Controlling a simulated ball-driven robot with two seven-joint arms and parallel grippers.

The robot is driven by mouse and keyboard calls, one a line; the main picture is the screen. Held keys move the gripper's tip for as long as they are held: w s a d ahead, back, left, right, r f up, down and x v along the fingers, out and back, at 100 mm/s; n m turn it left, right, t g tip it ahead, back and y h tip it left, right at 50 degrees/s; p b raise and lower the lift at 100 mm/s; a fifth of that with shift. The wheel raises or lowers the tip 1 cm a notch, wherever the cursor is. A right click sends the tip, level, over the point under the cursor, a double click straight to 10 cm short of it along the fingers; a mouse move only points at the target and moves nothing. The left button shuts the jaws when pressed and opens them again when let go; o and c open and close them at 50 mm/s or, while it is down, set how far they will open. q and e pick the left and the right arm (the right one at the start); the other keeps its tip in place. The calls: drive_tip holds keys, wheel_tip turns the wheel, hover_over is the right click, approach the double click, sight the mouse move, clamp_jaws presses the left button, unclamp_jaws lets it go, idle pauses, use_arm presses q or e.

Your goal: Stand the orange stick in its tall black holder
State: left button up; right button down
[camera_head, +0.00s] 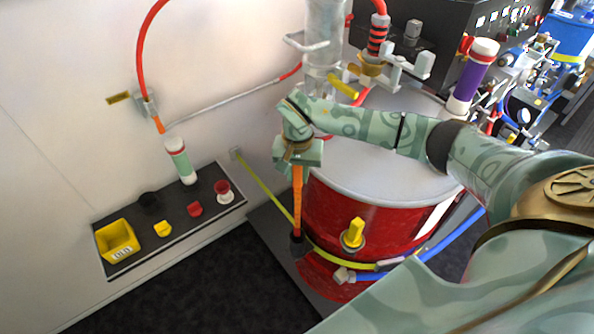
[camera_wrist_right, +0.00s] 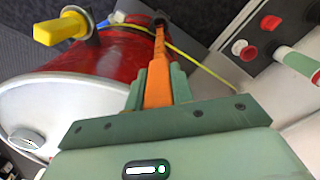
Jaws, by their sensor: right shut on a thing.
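My right gripper (camera_head: 298,170) is shut on the orange stick (camera_head: 297,207), which hangs nearly upright in front of the red drum. In the right wrist view the stick (camera_wrist_right: 158,78) runs away from between the fingers of the gripper (camera_wrist_right: 156,95). A black piece (camera_head: 298,246), which looks like the tall black holder, is at the stick's lower end, low beside the drum. It also shows at the stick's far end in the right wrist view (camera_wrist_right: 160,19). I cannot tell how deep the stick sits in it. My left gripper is not in view.
The red drum (camera_head: 340,210) with a yellow-handled valve (camera_head: 353,233) stands close behind the stick. A yellow hose (camera_head: 268,192) passes near the stick. A shelf at left (camera_head: 180,222) carries a yellow bin (camera_head: 117,240) and small parts. Dark floor (camera_head: 200,295) lies clear in front.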

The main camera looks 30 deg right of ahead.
sight(297, 192)
drive_tip(key=shift+f+b, duration=2.1)
drive_tip(key=shift+f, duration=1.75)
drive_tip(key=c, duration=1.1)
unclamp_jaws()
wheel_tip(297, 192, up, 16)
drive_tip(key=shift+r+p, duration=0.15)
drive_tip(key=shift+p, duration=1.05)
